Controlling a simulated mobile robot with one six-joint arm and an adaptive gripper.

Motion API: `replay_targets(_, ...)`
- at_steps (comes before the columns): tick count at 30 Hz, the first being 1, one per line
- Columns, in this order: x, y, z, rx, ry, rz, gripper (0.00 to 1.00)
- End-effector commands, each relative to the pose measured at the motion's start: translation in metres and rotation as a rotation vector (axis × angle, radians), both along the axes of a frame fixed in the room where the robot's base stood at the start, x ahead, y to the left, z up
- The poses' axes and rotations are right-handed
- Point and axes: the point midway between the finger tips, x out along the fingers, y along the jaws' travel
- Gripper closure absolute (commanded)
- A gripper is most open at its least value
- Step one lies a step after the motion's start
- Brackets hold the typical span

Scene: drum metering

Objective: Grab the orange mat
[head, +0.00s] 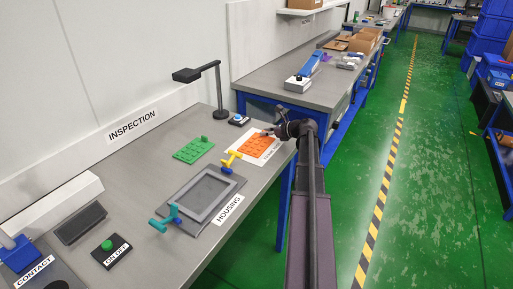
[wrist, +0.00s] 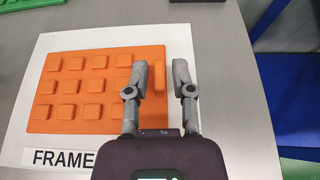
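The orange mat (head: 258,146) is a flat slab with rows of raised blocks. It lies on a white sheet marked FRAME on the grey bench. In the wrist view the mat (wrist: 75,93) fills the left and centre, with an upright tab (wrist: 159,76) at its right edge. My gripper (wrist: 168,65) is open, one finger on each side of the tab. The left finger is over the mat and the right finger is past its edge. I cannot tell whether either finger touches the tab. In the head view my gripper (head: 268,132) is at the mat's right side.
A green mat (head: 194,149) lies left of the orange one. A grey housing frame (head: 203,195) with yellow and teal clamps stands in front. A lamp (head: 219,90) and a blue button box (head: 239,120) are behind. The bench edge is close on the right.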

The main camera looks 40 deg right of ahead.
Motion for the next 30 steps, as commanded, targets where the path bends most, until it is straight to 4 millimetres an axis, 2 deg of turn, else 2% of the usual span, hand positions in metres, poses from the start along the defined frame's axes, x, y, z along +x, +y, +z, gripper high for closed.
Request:
replay_targets(4, 0.0060, 0.0026, -0.0027, 0.000, 0.000, 0.000, 0.69)
replay_targets(20, 0.0064, 0.0039, -0.0022, 0.000, 0.000, 0.001, 0.69)
replay_targets(23, 0.0063, 0.0038, -0.0022, 0.000, 0.000, 0.001, 0.98)
replay_targets(30, 0.0063, 0.0038, -0.0022, 0.000, 0.000, 0.001, 1.00)
